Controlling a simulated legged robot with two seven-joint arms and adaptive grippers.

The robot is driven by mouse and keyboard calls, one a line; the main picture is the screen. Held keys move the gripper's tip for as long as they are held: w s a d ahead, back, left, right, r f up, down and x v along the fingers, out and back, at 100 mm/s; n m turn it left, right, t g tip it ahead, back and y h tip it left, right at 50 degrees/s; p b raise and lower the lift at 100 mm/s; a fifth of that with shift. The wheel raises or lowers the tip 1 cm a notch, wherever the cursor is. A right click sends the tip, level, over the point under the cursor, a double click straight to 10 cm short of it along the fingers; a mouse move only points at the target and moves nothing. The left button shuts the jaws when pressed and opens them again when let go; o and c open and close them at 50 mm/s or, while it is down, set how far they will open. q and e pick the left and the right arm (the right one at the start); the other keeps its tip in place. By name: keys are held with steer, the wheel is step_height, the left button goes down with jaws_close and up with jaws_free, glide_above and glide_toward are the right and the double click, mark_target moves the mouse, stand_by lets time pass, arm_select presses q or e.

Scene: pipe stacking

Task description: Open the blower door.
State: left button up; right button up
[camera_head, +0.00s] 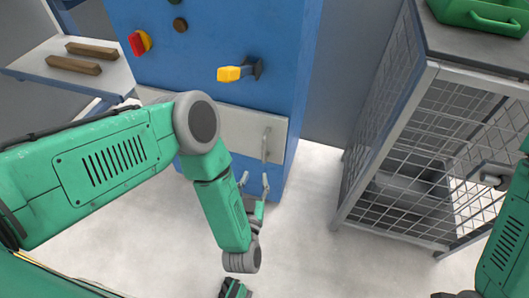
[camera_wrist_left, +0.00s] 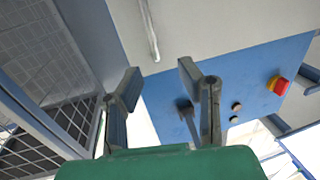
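The blower is a blue cabinet (camera_head: 215,50) with a pale grey door panel (camera_head: 230,128) low on its front. A slim metal handle (camera_head: 265,145) stands upright near the panel's right side; the handle also shows in the left wrist view (camera_wrist_left: 149,30), above the gap between my fingers. My left gripper (camera_head: 254,182) is open and empty. Its fingertips are just below the handle and apart from it. In the left wrist view the two fingers (camera_wrist_left: 160,84) are spread wide. My right arm shows at the right edge, but its gripper is not in view.
A yellow-tipped switch (camera_head: 235,73) and a red knob (camera_head: 138,43) stick out from the blue front. A side shelf (camera_head: 85,75) holds two brown bars. A wire-mesh cage (camera_head: 400,150) with a green crate (camera_head: 485,15) on top stands at right. Pale floor lies between.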

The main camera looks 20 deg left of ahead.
mark_target(264, 148)
arm_select(q)
steer(key=w+b, duration=0.2)
steer(key=w, duration=0.2)
steer(key=w+b, duration=0.1)
steer(key=w, duration=0.3)
steer(key=w+a+b, duration=0.1)
steer(key=w+b, duration=0.1)
steer(key=w, duration=0.2)
steer(key=shift+r+b, duration=0.1)
steer(key=shift+b, duration=0.25)
steer(key=shift+d+r, duration=0.15)
steer(key=shift+d, duration=0.3)
steer(key=shift+a, duration=0.25)
jaws_close()
steer(key=shift+a, duration=0.25)
arm_select(e)
step_height(264, 148, down, 7)
steer(key=shift+d, duration=0.45)
